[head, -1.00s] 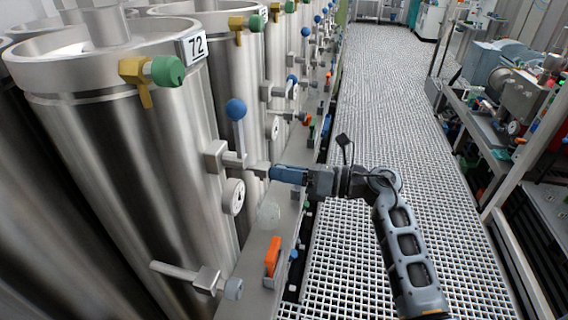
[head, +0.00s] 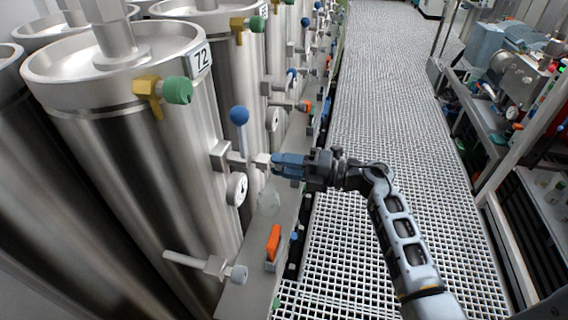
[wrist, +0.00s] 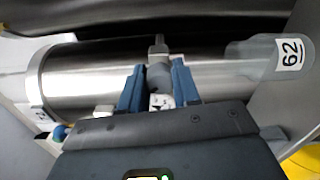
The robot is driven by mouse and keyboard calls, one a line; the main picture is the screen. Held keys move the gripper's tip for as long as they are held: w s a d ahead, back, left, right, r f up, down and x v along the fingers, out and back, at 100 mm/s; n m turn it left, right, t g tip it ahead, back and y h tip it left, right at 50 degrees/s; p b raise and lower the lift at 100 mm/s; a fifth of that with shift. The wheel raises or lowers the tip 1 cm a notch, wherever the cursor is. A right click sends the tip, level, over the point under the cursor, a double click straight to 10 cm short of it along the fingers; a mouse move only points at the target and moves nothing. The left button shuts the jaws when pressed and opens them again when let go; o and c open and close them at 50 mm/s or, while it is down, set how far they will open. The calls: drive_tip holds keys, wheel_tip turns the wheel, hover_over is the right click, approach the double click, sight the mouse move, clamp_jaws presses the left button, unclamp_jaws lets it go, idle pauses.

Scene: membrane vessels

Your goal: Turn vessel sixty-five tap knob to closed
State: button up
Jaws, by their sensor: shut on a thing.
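My gripper (head: 274,163) has blue fingers and reaches left to a pale tap fitting (head: 262,160) that seems to belong to the second steel vessel (head: 232,75), behind vessel 72. In the wrist view my gripper (wrist: 159,88) is shut on a round grey tap knob (wrist: 159,76), with one finger on each side. The knob sits on a metal block (wrist: 158,48) in front of a shiny steel vessel (wrist: 100,75). Its sideways label (wrist: 290,55) seems to read 62. The knob's setting cannot be told.
An orange handle (head: 273,242) stands on the ledge. The grated walkway (head: 385,100) is clear; a bench (head: 475,110) lines the right.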

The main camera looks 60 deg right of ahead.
drive_tip(key=m, duration=0.4)
drive_tip(key=shift+m, duration=2.2)
drive_tip(key=o, duration=1.1)
drive_tip(key=shift+c, duration=0.2)
drive_tip(key=shift+s, duration=0.15)
drive_tip(key=b+v, duration=0.1)
drive_tip(key=v, duration=0.6)
drive_tip(key=shift+s+d, duration=0.15)
drive_tip(key=shift+s, duration=0.1)
